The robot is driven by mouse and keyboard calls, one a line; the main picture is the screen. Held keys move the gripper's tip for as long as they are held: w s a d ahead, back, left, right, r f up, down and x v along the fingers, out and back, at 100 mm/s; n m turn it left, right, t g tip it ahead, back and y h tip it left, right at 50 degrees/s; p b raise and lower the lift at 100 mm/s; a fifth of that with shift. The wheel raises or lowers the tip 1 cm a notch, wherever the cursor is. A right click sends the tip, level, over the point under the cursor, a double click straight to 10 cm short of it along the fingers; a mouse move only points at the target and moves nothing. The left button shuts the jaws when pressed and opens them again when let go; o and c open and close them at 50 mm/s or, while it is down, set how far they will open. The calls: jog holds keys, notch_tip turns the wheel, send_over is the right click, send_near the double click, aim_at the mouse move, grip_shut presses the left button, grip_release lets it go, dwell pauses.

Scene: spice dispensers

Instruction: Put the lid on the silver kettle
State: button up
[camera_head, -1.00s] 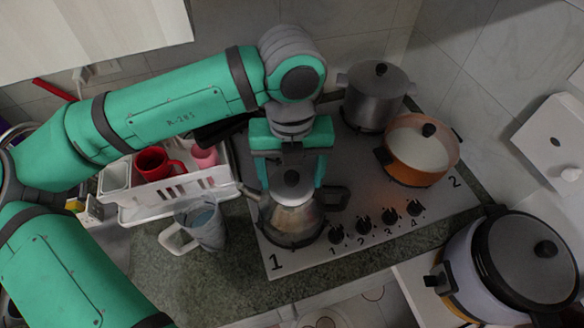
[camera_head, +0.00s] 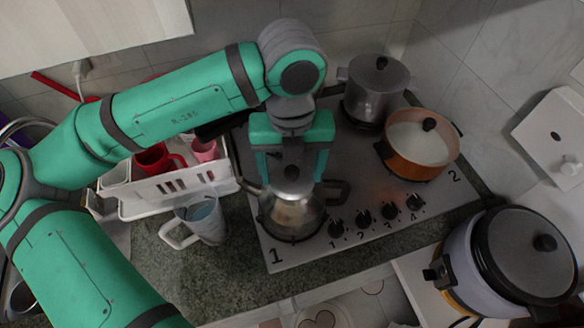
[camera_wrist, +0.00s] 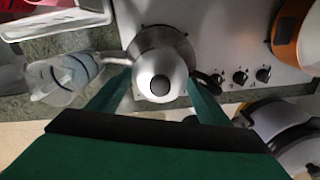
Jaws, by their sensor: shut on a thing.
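The silver kettle (camera_head: 290,218) stands on the front left burner of the stove, its spout to the left and dark handle to the right. My gripper (camera_head: 292,181) points down over it, its fingers either side of a round grey lid (camera_head: 291,187) with a dark knob. It is shut on the lid. In the wrist view the lid (camera_wrist: 158,65) sits between the green fingers and covers most of the kettle's top, with the kettle's shiny body (camera_wrist: 158,38) showing beyond it. The kettle's opening is hidden, so I cannot tell whether the lid touches the rim.
A clear jug (camera_head: 207,218) stands close left of the kettle, near the white dish rack (camera_head: 180,190) with red cups. A grey pot (camera_head: 375,92) and an orange pot (camera_head: 420,155) occupy the stove's back and right. A rice cooker (camera_head: 480,285) is at the lower right.

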aim_at(292, 170)
jog(key=shift+f, duration=0.45)
dwell(0.3)
jog(key=o, duration=1.3)
jog(key=shift+r, duration=3.55)
